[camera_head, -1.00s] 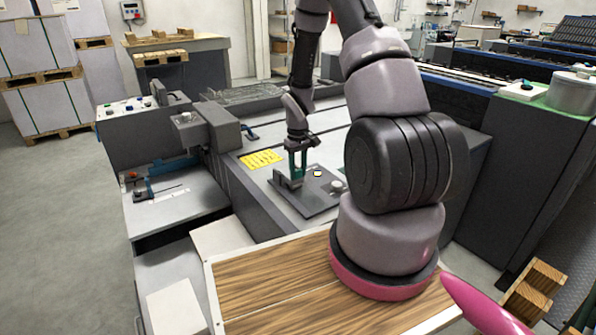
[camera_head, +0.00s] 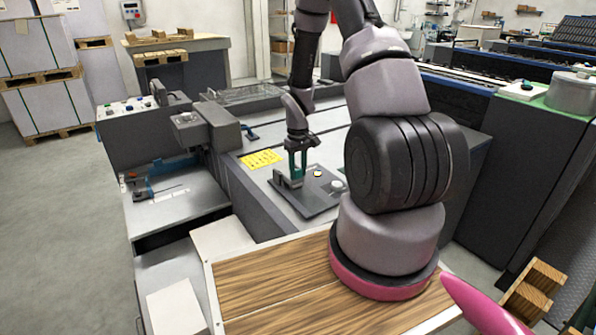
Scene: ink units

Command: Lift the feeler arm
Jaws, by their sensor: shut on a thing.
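My gripper (camera_head: 296,172) points down over a dark grey plate (camera_head: 316,206) on top of the grey machine. Its green fingers are shut on a small dark grey part at the left of the plate, which looks like the feeler arm (camera_head: 281,180). The fingers hide much of this part, and it is too small to tell whether it is raised. A round light knob (camera_head: 337,186) and a small pale button (camera_head: 318,173) sit on the plate to the right of my gripper.
A yellow label (camera_head: 262,159) lies on the machine top, left of the plate. A dark block on the machine (camera_head: 222,127) and a blue-handled part (camera_head: 249,132) stand further left. The machine top in front of the plate is clear.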

